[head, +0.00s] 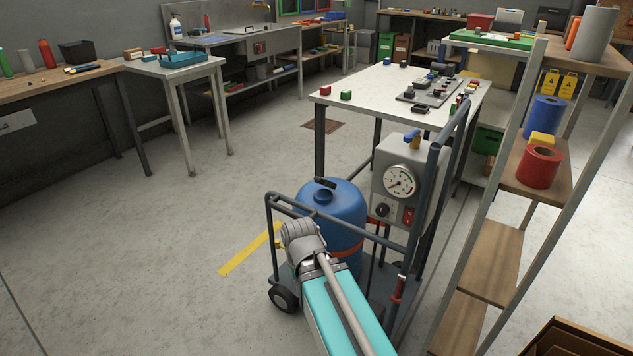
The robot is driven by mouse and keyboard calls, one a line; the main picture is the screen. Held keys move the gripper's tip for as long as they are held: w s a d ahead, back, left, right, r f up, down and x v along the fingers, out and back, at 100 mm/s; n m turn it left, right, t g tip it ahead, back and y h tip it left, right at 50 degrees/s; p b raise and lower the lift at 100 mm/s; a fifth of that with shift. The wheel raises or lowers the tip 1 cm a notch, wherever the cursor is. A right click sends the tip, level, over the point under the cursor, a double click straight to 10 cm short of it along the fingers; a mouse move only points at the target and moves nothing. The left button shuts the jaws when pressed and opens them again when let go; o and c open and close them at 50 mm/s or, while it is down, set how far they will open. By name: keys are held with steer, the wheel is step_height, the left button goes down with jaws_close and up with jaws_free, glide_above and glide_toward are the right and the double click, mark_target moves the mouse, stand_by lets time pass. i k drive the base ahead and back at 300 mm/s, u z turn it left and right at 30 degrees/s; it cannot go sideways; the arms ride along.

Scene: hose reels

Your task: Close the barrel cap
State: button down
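A blue barrel (345,212) stands upright on a dark wheeled cart, with a red band around its lower part. On its top is a short round neck (322,195). A small dark piece, which looks like the cap (326,183), sticks up at the far side of the neck, apparently raised off it. It is too small to tell how it is hinged. My teal and grey arm reaches up from the bottom and covers the lower front of the barrel. My gripper cannot be made out.
The cart (383,238) has upright bars and a grey box with a gauge (399,182) right of the barrel. A white table (392,82) stands behind it. A shelf rack (490,262) with red and blue rolls is close on the right. Floor at left is clear.

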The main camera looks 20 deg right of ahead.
mark_target(323, 182)
steer(key=k, duration=1.3)
steer(key=u, duration=0.4)
steer(key=i, duration=1.65)
steer(key=z, duration=0.5)
